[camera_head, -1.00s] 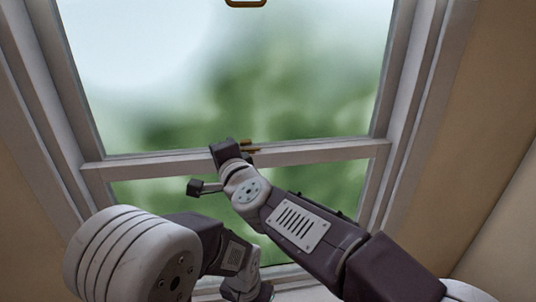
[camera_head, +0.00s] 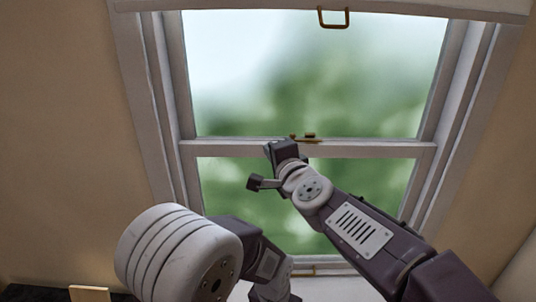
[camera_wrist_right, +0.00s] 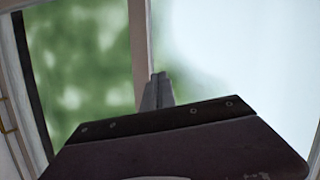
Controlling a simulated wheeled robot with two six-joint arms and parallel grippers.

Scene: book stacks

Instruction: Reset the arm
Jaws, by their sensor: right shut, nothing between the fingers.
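My right arm reaches up from the lower right in the head view. Its gripper (camera_head: 273,150) is in front of the window's middle rail, just below and left of the brass latch (camera_head: 303,138). In the right wrist view the gripper (camera_wrist_right: 160,78) shows with its fingers together and nothing between them, against the blurred window. My left arm is folded at the lower left of the head view; its gripper cannot be made out.
A white-framed sash window (camera_head: 425,150) fills the middle. A blind with a brass pull handle (camera_head: 334,24) hangs at its top. Beige walls (camera_head: 70,150) stand on both sides. A small pale block (camera_head: 90,293) lies on a dark surface at the lower left. A white sill is below the window.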

